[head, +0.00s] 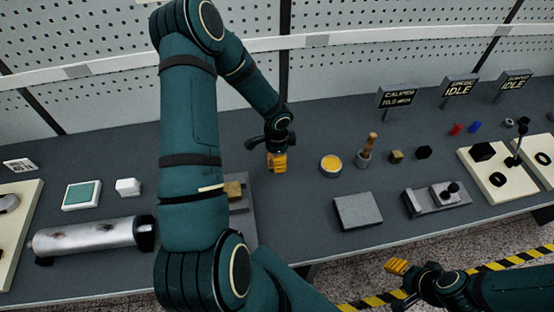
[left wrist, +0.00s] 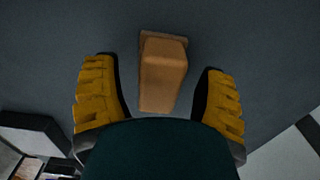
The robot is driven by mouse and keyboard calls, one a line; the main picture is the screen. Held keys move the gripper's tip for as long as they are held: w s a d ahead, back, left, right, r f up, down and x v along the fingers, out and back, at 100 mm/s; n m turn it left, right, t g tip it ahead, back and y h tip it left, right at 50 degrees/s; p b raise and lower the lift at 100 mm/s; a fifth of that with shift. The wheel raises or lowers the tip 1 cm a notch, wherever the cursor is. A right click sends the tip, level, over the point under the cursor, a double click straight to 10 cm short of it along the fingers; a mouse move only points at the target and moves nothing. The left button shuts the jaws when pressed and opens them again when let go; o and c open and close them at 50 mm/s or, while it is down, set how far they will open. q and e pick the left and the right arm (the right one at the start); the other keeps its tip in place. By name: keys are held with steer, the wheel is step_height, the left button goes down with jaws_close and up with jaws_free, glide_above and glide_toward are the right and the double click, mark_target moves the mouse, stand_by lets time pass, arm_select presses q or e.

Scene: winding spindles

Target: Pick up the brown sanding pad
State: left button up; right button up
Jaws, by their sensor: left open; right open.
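The brown sanding pad (left wrist: 163,75) is a tan-brown block in the left wrist view. It lies on the grey table between the two yellow fingers of my left gripper (left wrist: 160,98), with a visible gap on each side. In the head view my left gripper (head: 277,162) hangs low over the middle of the table, and I cannot make out the pad there. My right gripper (head: 397,268) is open and empty in front of the table's front edge, over the floor.
A yellow-topped round tin (head: 331,164) and a pot with a wooden-handled tool (head: 364,158) stand right of my left gripper. A grey block (head: 357,210) lies nearer the front. A metal cylinder (head: 88,236) lies at left. A pegboard wall (head: 355,55) rises behind.

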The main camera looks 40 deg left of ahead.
arm_select(q)
jaws_close()
stand_by(0.3)
step_height(320, 180, up, 10)
steer(key=shift+p, duration=0.5)
steer(key=c, duration=1.1)
jaws_free()
steer(key=shift+c, duration=0.3)
steer(key=shift+d, duration=0.1)
